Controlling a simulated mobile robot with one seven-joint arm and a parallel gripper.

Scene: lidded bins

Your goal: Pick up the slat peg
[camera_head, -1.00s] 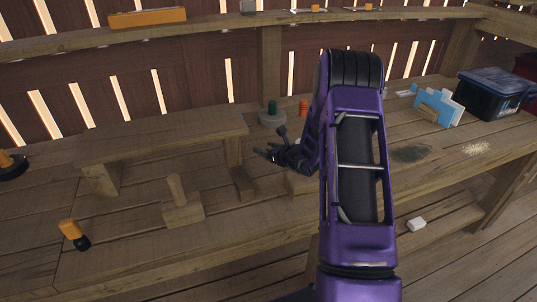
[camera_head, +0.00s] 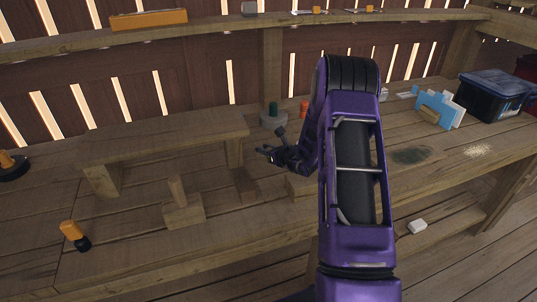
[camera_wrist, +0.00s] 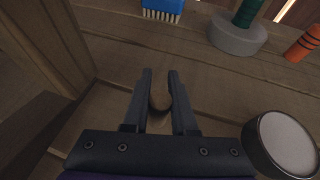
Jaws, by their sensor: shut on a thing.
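A brown, rounded wooden end, which I take to be the slat peg (camera_wrist: 160,97), sits between the fingertips of my gripper (camera_wrist: 160,85) in the wrist view. The fingers are shut on it from both sides. Only its rounded end shows, and I cannot tell whether it touches the bench below. In the head view my gripper (camera_head: 267,152) is over the workbench, right of the raised plank's leg, and the peg cannot be made out there.
A wooden block with an upright dowel (camera_head: 183,210) stands at front left. A raised plank (camera_head: 160,135) is behind it. A green-handled grey base (camera_wrist: 238,35), an orange cylinder (camera_wrist: 304,42), a blue brush (camera_wrist: 163,8) and a round tin (camera_wrist: 285,145) are nearby.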

